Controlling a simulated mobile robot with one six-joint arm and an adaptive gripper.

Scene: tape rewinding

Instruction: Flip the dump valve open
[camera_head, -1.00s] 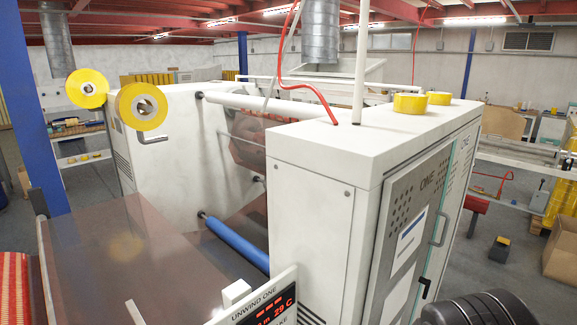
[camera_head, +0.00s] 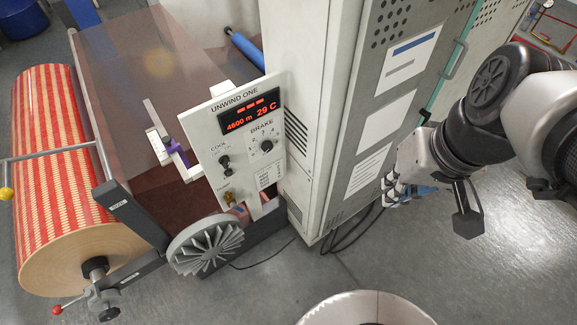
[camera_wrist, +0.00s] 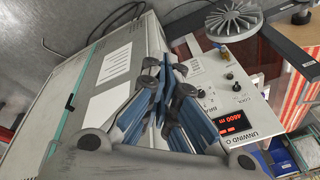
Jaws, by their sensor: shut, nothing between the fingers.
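The control panel (camera_head: 235,140) of the unwind stand carries a display, a black toggle switch (camera_head: 224,162) under COOL, and a round brake knob (camera_head: 267,146). A small brass-coloured fitting (camera_head: 229,198), which looks like the dump valve, sits low on the panel; its label is too small to read and I cannot tell its handle position. My gripper (camera_head: 395,190) is shut and empty, in front of the cabinet and well right of the panel. In the wrist view my gripper (camera_wrist: 161,78) points past the cabinet, with the panel (camera_wrist: 245,95) upside down to its right.
The tall white cabinet (camera_head: 310,130) stands between panel and arm. A grey finned wheel (camera_head: 207,245) sits below the panel. A red-striped roll (camera_head: 52,150) is at left. A white round bin (camera_head: 365,308) stands at the front. Open floor (camera_head: 480,270) lies at right.

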